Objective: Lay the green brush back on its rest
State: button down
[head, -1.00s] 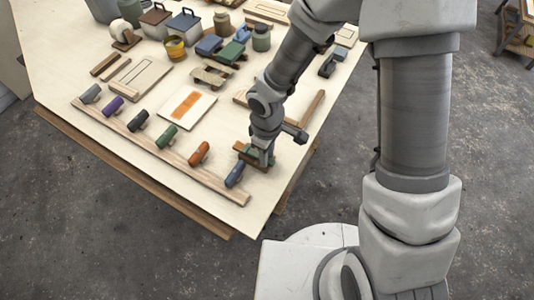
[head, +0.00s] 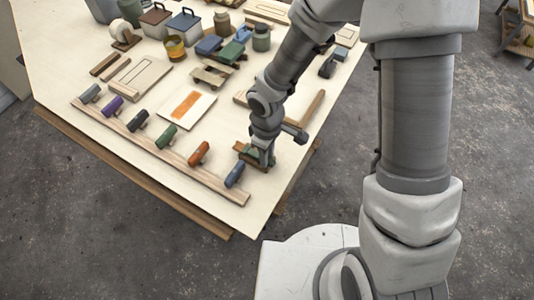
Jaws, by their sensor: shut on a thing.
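My gripper (head: 265,161) is at the near right part of the table, pointing down. It is shut on the green brush (head: 250,151), which is partly hidden by the fingers. A brown wooden piece (head: 240,147) shows at the brush, low over the table top; it may be the rest. I cannot tell whether the brush touches it.
A wooden bar (head: 312,108) lies to the right. A board with an orange patch (head: 186,104) and a notched wooden stand (head: 212,74) lie farther back.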

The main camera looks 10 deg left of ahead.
jog(key=c, duration=0.6)
grip_release()
jog(key=shift+r, duration=0.1)
notch_tip(320, 180, up, 17)
jog(key=p, duration=0.2)
jog(key=shift+r+p, duration=0.15)
jog(key=shift+p, duration=0.25)
